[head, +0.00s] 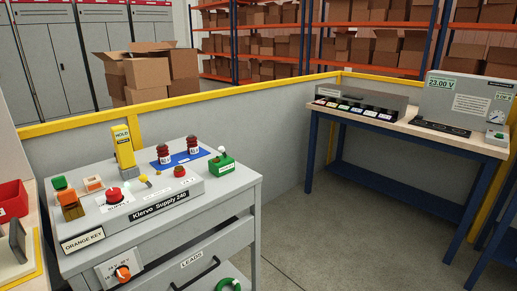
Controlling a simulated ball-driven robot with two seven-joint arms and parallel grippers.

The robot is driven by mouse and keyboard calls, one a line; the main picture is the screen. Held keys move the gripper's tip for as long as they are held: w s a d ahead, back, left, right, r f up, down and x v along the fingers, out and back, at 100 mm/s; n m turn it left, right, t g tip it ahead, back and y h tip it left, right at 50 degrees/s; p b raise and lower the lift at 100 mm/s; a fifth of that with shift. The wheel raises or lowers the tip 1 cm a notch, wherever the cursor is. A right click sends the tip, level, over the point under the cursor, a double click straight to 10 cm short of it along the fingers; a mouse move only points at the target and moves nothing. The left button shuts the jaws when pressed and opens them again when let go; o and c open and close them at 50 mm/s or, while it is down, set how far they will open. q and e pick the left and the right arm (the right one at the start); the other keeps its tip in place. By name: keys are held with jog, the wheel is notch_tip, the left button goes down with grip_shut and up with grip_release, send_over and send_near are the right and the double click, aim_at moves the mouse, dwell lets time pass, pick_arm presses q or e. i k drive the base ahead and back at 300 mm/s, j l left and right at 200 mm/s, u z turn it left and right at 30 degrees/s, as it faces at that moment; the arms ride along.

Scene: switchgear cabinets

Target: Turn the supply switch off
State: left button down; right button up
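A grey bench unit labelled "Klervo Supply 240" (158,205) stands at the lower left. On its sloped top sit a red knob (114,195) on a white plate, a small yellow piece (145,179) and a red button (180,171). An orange rotary knob (122,272) with voltage marks is on a plate on the cabinet front. Which of these is the supply switch, and its position, I cannot tell at this size. Neither of my grippers shows in the head view.
On the cabinet top are a yellow "HOLD" device (123,147), red terminals on a blue mat (184,158), a green block (222,167) and orange and green blocks (65,197). A wooden-topped table (440,133) stands right, beyond open floor (340,245).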

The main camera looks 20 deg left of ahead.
aim_at(114, 195)
jog(key=u, duration=1.6)
